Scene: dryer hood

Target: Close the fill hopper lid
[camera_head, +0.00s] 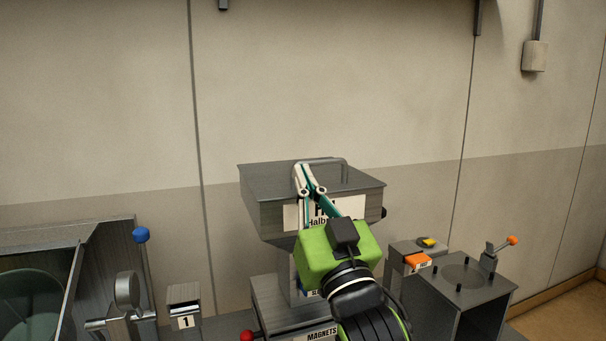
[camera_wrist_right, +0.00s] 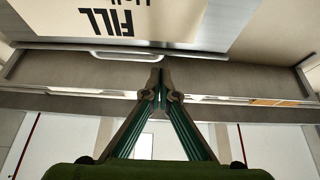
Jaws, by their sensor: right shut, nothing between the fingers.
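The fill hopper (camera_head: 268,218) is a grey metal bin with tapered sides and a white label, partly hidden by my right arm. Its lid (camera_head: 260,176) lies flat across the top, with no gap visible along the front edge. A bar handle (camera_head: 346,166) stands on the lid. My right gripper (camera_head: 303,167) is shut and empty, its tips over the lid beside the handle; contact cannot be told. In the right wrist view, the label (camera_wrist_right: 120,20) appears upside down, and the shut fingertips (camera_wrist_right: 161,76) show against the grey metal. My left gripper is not in view.
A blue-knobbed lever (camera_head: 141,235) and an open grey housing (camera_head: 70,237) stand at left. A box with an orange-knobbed lever (camera_head: 511,241) stands at right, beside an orange block (camera_head: 418,261). The wall (camera_head: 330,80) behind the hopper is bare.

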